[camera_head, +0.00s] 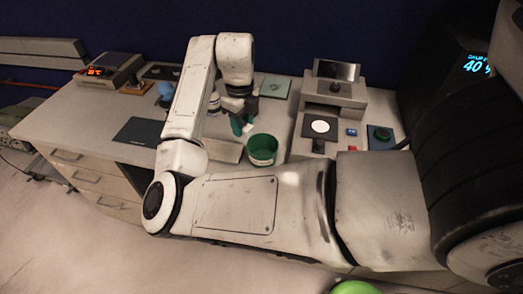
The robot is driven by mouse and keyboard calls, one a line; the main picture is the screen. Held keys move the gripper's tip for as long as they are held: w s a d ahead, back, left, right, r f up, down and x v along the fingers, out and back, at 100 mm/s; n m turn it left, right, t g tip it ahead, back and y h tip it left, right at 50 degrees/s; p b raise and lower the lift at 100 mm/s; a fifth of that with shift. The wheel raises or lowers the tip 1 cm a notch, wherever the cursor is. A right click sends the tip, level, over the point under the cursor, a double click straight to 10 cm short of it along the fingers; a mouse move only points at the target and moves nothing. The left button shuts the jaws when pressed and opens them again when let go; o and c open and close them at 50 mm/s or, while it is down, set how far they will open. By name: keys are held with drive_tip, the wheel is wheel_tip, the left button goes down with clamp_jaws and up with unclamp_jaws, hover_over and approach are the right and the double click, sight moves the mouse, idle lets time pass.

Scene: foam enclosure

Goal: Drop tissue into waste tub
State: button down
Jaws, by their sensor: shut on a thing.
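The waste tub is a round green tub (262,157) on the bench, with its open top showing, right of the middle of the view. My gripper (244,120) hangs from my white arm just behind and slightly left of the tub, pointing down. It is shut on the tissue (248,127), a small white patch showing low between the dark green fingers. The tissue appears close to the tub's rim in the picture, but its height above the bench is hard to tell. Much of the tissue is hidden by the fingers.
A device with a screen (336,85) stands right of the tub. A dark mat (139,131) lies at left, and a box with a red display (110,69) stands at the back left. My forearm crosses the front.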

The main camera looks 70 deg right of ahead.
drive_tip(key=s+d+r+m, duration=0.35)
drive_tip(key=s+m, duration=0.25)
drive_tip(key=m, duration=0.2)
wheel_tip(320, 180, down, 6)
drive_tip(key=b, duration=0.2)
drive_tip(key=shift+s+d+m, duration=0.15)
drive_tip(key=shift+d+m, duration=0.1)
drive_tip(key=shift+m, duration=0.05)
drive_tip(key=shift+f, duration=0.1)
drive_tip(key=c, duration=0.6)
unclamp_jaws()
drive_tip(key=shift+c, duration=0.2)
wheel_tip(320, 180, up, 11)
drive_tip(key=b, duration=0.1)
drive_tip(key=shift+b, duration=0.35)
drive_tip(key=shift+f, duration=0.15)
